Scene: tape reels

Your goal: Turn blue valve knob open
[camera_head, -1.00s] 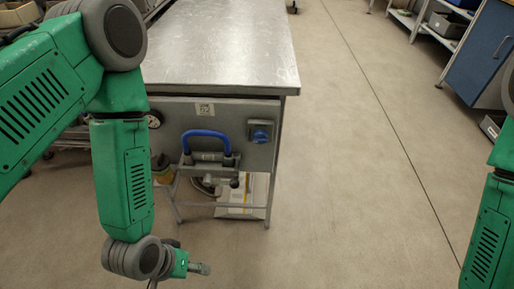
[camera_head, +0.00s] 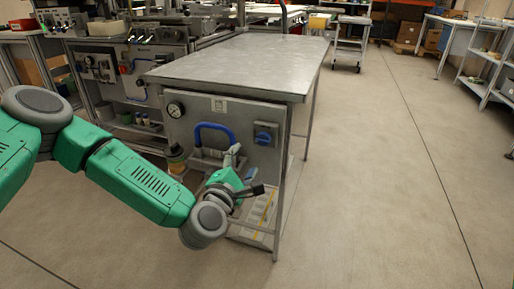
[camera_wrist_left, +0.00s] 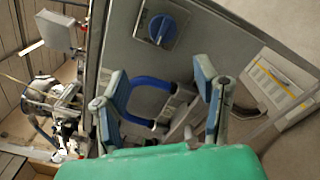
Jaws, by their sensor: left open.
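The blue valve knob (camera_head: 265,135) sits on a grey panel (camera_head: 199,105) at the table's end, right of a blue loop handle (camera_head: 214,127). In the left wrist view the knob (camera_wrist_left: 162,28) is at the top, beyond the fingertips. My left gripper (camera_head: 246,170) is open, below and slightly left of the knob in the head view, apart from it. In the left wrist view my left gripper (camera_wrist_left: 160,80) has its fingers spread, with the blue loop handle (camera_wrist_left: 152,84) showing between them. My right gripper is out of view.
The metal table (camera_head: 240,65) stands above the panel. A pressure gauge (camera_head: 176,110) and a dark and yellow container (camera_head: 176,158) are at the panel's left. A workbench (camera_head: 125,65) stands behind left.

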